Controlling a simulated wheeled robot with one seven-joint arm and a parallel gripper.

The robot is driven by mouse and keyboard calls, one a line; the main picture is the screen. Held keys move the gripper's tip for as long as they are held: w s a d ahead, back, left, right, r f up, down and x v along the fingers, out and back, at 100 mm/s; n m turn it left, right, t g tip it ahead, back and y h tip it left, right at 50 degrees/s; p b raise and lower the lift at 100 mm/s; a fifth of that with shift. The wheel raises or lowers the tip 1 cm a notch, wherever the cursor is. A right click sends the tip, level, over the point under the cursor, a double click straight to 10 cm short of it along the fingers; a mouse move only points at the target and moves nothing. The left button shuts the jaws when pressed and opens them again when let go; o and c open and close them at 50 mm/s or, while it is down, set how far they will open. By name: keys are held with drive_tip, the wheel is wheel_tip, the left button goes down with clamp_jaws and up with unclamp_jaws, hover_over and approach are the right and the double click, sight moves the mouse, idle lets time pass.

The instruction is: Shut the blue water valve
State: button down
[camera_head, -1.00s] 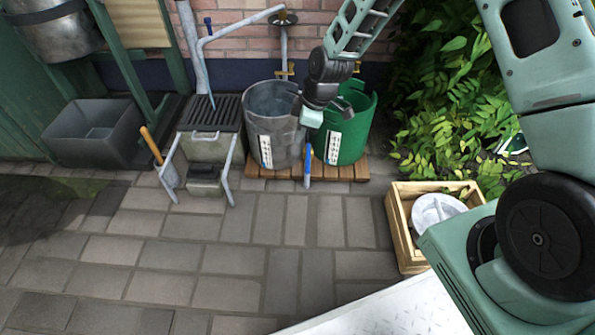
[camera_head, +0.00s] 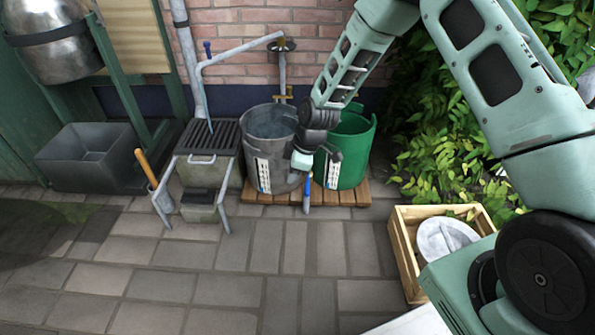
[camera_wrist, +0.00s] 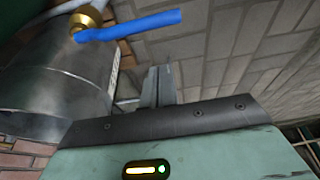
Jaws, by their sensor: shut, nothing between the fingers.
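A blue lever (camera_wrist: 130,25) on a round brass fitting (camera_wrist: 86,20) shows at the top of the wrist view, beside a grey metal tub (camera_wrist: 50,95). In the head view a blue lever (camera_head: 307,186) shows just below my wrist, in front of the grey tub (camera_head: 262,122); my arm hides its fitting. My gripper (camera_wrist: 157,72) is shut and empty, its grey fingers together below the lever in the wrist view. A gap shows between fingers and lever there; I cannot tell their distance in depth. Another small blue handle (camera_head: 208,48) stands on the bent pipe.
A green tub (camera_head: 350,160) stands beside the grey tub on a wooden pallet (camera_head: 355,192). A grated metal stand (camera_head: 208,137) and a grey box (camera_head: 85,165) are to the left. A wooden crate (camera_head: 405,238) and bushes (camera_head: 440,110) are to the right. The paving in front is open.

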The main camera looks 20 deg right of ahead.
sight(307, 181)
drive_tip(key=d+f+b, duration=0.1)
drive_tip(key=s+d+f+b, duration=0.1)
drive_tip(key=b, duration=0.1)
drive_tip(key=shift+d+f+b, duration=0.3)
drive_tip(key=shift+f, duration=0.1)
drive_tip(key=shift+s+d+r+p, duration=0.1)
drive_tip(key=shift+s+d+p, duration=0.05)
drive_tip(key=shift+p, duration=0.25)
